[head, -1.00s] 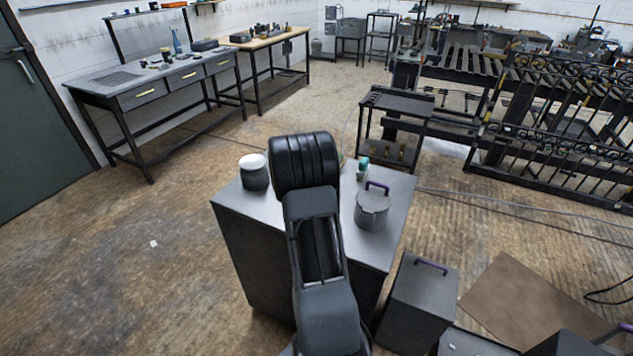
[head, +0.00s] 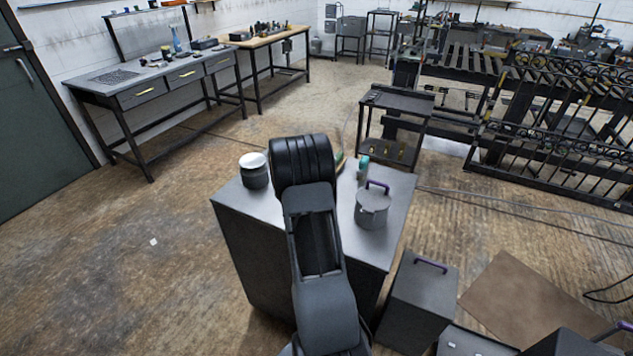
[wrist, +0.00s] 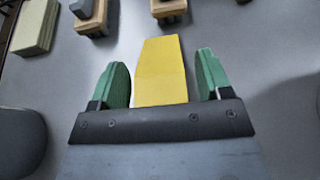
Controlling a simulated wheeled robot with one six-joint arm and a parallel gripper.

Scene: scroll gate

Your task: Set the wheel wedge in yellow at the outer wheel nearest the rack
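A yellow wedge (wrist: 160,72), narrower at its far end, lies on a grey surface in the wrist view. My gripper (wrist: 162,78) is open, with one green fingertip on each side of the wedge. A narrow gap shows between the wedge and each fingertip. In the head view my own arm hides the wedge and most of the gripper, above the grey cabinet (head: 235,200). I cannot make out the outer wheel. A dark metal rack with scrollwork gate panels (head: 560,135) stands at the right.
Two wooden blocks with grey parts (wrist: 92,20) (wrist: 168,10) and a pale block (wrist: 35,26) lie beyond the wedge. A white-topped jar (head: 255,172) and a purple-handled pot (head: 372,208) stand on the cabinet. A black cart (head: 395,115) stands behind it.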

